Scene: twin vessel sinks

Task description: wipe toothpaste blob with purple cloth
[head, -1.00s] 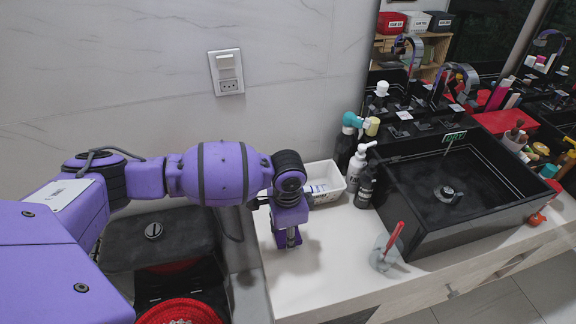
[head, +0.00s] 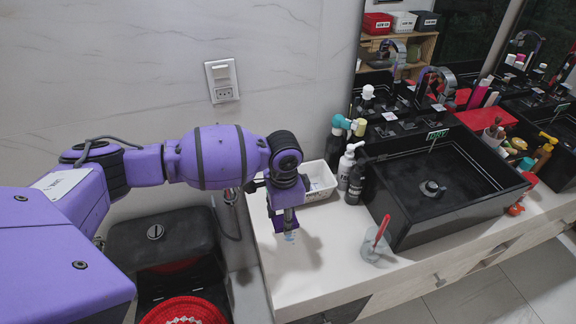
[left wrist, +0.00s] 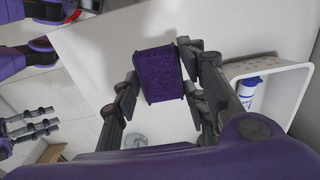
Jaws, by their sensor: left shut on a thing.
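My left gripper (head: 286,216) is low over the white counter, near its left end. In the left wrist view its fingers (left wrist: 160,80) are shut on the purple cloth (left wrist: 160,73), a thick folded pad. In the head view the cloth (head: 284,222) shows as a small dark purple patch under the gripper. A small pale-blue patch (head: 291,237) shows just below it; it may be the toothpaste blob, but I cannot tell for sure. Another gripper, apparently my right one (left wrist: 32,130), shows at the left of the left wrist view; its opening is unclear.
A white bin (head: 319,182) stands right behind the gripper, with bottles (head: 350,165) beside it. A clear cup with a red toothbrush (head: 376,244) stands to the right, before the black sink (head: 435,182). The counter's front left (head: 300,280) is bare.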

